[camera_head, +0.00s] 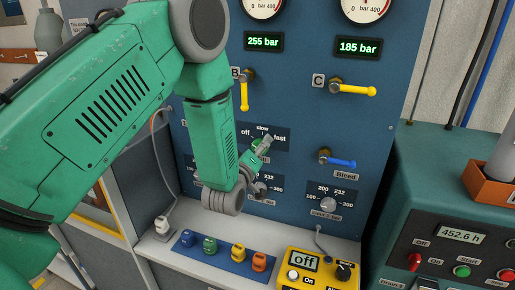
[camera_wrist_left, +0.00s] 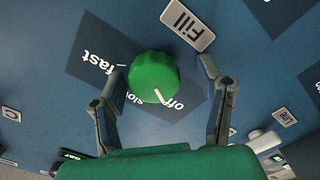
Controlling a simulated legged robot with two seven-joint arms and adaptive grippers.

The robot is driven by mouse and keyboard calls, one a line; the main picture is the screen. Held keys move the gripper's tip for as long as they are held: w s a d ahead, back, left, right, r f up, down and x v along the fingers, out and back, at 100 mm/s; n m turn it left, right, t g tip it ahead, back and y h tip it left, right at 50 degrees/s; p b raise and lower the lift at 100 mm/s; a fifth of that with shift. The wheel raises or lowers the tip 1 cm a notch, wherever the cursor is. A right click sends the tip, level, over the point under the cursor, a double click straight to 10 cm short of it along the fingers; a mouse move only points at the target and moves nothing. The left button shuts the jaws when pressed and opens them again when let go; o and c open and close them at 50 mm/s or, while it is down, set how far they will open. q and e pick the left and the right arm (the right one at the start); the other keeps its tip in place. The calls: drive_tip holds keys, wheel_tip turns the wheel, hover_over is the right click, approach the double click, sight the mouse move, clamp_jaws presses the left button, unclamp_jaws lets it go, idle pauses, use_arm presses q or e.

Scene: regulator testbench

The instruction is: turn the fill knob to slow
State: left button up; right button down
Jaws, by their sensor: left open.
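The green fill knob (camera_wrist_left: 155,77) sits on the blue panel, with the words off, slow and fast around it and a Fill label (camera_wrist_left: 187,25) beside it. Its white pointer line points toward the off side, near slow. My left gripper (camera_wrist_left: 163,67) is open, with one finger on each side of the knob and gaps visible between. In the head view my left gripper (camera_head: 264,165) is at the panel below the word slow, and it mostly hides the knob. My right gripper is not in view.
Yellow valve levers B (camera_head: 244,95) and C (camera_head: 357,89) and a blue Bleed lever (camera_head: 341,162) stick out from the panel. Below is a ledge with several coloured plugs (camera_head: 238,252) and a yellow meter (camera_head: 320,270). A green pump console (camera_head: 440,220) stands at right.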

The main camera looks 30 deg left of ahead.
use_arm(q)
drive_tip(key=shift+d+r, duration=0.1)
drive_tip(key=shift+d, duration=0.35)
drive_tip(key=shift+c, duration=0.4)
drive_tip(key=c, duration=1.1)
drive_tip(key=shift+o, duration=0.2)
drive_tip(key=shift+a, duration=0.3)
drive_tip(key=shift+d+r+m+b, duration=0.15)
drive_tip(key=shift+m+b, duration=0.15)
drive_tip(key=shift+m, duration=0.6)
drive_tip(key=m+b, duration=0.1)
drive_tip(key=m, duration=0.3)
drive_tip(key=shift+w+r, duration=0.1)
drive_tip(key=m+b, duration=0.1)
drive_tip(key=m, duration=0.4)
drive_tip(key=shift+m, duration=0.4)
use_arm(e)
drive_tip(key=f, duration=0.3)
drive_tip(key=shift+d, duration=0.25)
